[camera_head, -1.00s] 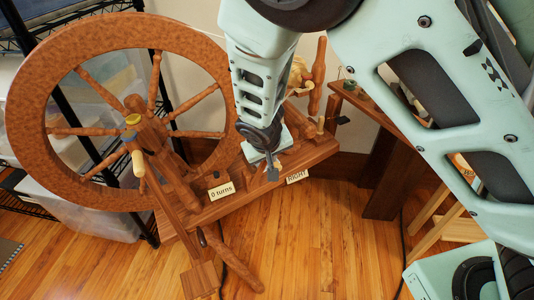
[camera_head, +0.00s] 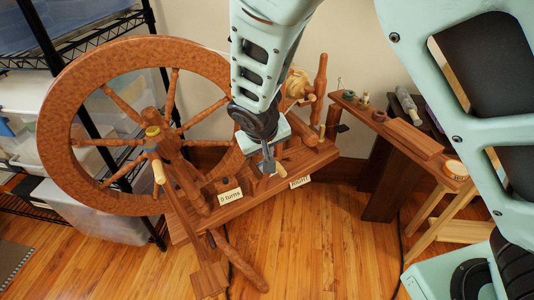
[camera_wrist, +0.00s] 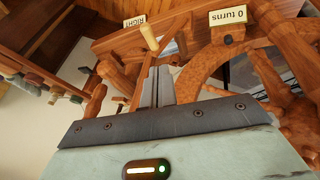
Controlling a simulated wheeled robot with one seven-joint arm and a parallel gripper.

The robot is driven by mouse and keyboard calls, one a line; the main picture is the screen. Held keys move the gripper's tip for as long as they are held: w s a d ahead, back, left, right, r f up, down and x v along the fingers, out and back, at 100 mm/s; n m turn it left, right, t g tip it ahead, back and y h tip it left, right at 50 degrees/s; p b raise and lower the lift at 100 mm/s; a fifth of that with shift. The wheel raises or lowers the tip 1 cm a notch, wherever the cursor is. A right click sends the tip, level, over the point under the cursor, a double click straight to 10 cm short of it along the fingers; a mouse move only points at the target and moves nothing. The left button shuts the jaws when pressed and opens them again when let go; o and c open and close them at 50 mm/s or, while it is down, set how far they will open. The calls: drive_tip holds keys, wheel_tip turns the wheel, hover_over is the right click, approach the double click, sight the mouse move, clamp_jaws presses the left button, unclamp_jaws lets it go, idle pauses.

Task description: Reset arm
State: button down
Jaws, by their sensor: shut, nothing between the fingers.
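My gripper (camera_head: 268,166) is shut and empty. In the head view it hangs in front of the bench of a wooden spinning wheel, with my arm reaching down from the top. In the wrist view my gripper (camera_wrist: 158,72) points toward the wheel's frame, its two fingers together. The large round wheel (camera_head: 60,82) stands at the left. A "0 turns" label (camera_head: 230,196) and a "RIGHT" label (camera_head: 300,182) sit along the bench edge. I cannot tell whether my fingertips touch the bench.
A black wire shelf (camera_head: 92,130) with clear bins stands behind the wheel. A wooden table (camera_head: 412,135) with small items is at the right, partly behind my arm. The wooden floor (camera_head: 330,250) in front is clear apart from a dark cable.

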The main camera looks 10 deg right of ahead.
drive_tip(key=s+d+r+n+g+y, duration=0.15)
drive_tip(key=s+r, duration=0.25)
drive_tip(key=s, duration=0.5)
drive_tip(key=s+d+r+n+g+y, duration=0.15)
drive_tip(key=s+r, duration=0.25)
drive_tip(key=s, duration=0.5)
drive_tip(key=s+r+n+g, duration=0.2)
drive_tip(key=s+r+n, duration=0.15)
drive_tip(key=s, duration=0.65)
wheel_tip(320, 180, up, 23)
drive_tip(key=p, duration=2.2)
drive_tip(key=shift+w+m+p, duration=0.4)
drive_tip(key=shift+m, duration=0.05)
